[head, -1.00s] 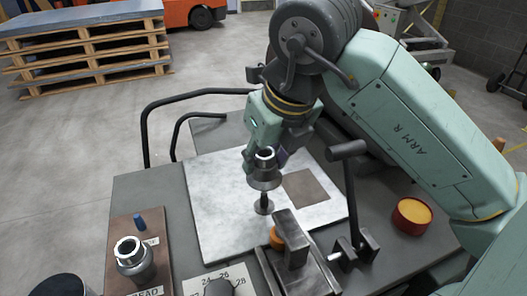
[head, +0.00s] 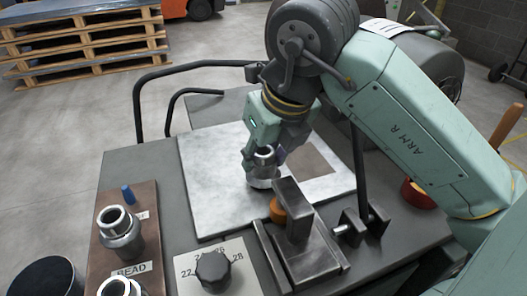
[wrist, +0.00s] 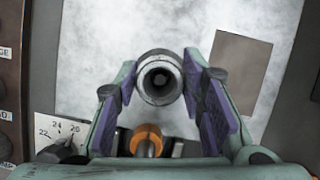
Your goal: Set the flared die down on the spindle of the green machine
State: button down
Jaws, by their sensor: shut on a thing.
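The flared die (head: 264,177) is grey metal, a hollow collar with a wider lower end. My gripper (head: 265,156) is shut on it over the pale plate. In the wrist view the die (wrist: 160,58) sits upright between the purple finger pads, its bore dark. The spindle cannot be seen now. In the head view the die's lower end covers the place where the spindle's post and round foot stood, close to the plate. I cannot tell whether the die rests on the foot. The bench around the plate looks grey, not green.
A brown rack (head: 138,205) at the left holds other metal dies and a blue peg (head: 128,193). A dial (head: 213,270) stands in front. An orange roller (head: 277,210) and dark metal block (head: 293,213) are close in front of the die. A tall lever (head: 360,180) stands right.

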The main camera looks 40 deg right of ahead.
jog(key=shift+f+b, duration=0.35)
jog(key=shift+b, duration=0.1)
dwell(0.6)
jog(key=c, duration=1)
grip_release()
jog(key=shift+o, duration=0.2)
jog(key=v, duration=1.2)
